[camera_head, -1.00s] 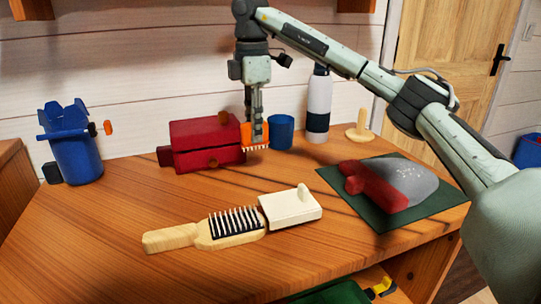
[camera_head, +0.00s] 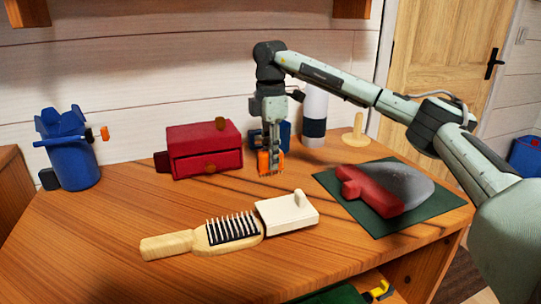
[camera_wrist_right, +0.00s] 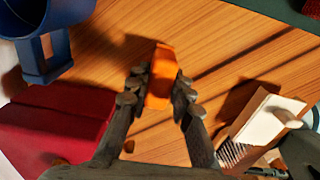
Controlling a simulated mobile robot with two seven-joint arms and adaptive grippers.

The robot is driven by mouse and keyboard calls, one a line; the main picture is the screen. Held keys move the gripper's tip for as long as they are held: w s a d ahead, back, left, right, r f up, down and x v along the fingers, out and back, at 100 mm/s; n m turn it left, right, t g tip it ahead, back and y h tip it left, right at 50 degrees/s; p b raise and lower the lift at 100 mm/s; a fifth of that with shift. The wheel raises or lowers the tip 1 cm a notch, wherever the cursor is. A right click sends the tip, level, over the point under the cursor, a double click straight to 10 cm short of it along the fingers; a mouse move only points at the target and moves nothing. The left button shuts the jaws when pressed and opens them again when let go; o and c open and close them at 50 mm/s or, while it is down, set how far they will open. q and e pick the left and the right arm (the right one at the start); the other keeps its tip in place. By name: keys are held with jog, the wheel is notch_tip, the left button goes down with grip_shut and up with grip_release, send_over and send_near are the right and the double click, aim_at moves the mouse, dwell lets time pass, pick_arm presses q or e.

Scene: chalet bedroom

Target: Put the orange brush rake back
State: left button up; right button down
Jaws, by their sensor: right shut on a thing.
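The orange brush rake (camera_head: 264,163) is a small orange block with short pale teeth pointing down. My right gripper (camera_head: 270,153) is shut on it and holds it above the wooden table, in front of the blue cup. In the wrist view the orange rake (camera_wrist_right: 160,78) sits between both fingers of the right gripper (camera_wrist_right: 160,92). A wooden hairbrush (camera_head: 232,229) with dark pad and pale bristles lies nearer the front, bristles up. My left gripper is not in view.
A red drawer box (camera_head: 206,160) stands left of the rake, and a blue cup (camera_head: 286,136) is partly hidden behind my gripper. A white block (camera_head: 287,213) touches the hairbrush. A green mat (camera_head: 424,208) with a red and grey item lies right. The table's front left is clear.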

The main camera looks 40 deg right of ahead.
jog(key=shift+f, duration=0.2)
jog(key=c, duration=1.6)
grip_release()
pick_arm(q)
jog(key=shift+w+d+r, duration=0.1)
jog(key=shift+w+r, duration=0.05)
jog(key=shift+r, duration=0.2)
pick_arm(e)
jog(key=shift+o, duration=1.3)
jog(key=shift+r, duration=0.1)
jog(key=shift+r, duration=0.45)
notch_tip(320, 180, up, 8)
jog(key=shift+r, duration=0.25)
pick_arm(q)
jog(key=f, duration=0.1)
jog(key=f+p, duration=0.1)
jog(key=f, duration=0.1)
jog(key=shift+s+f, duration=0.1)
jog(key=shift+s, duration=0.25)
pick_arm(e)
notch_tip(320, 180, up, 3)
jog(key=shift+f, duration=0.1)
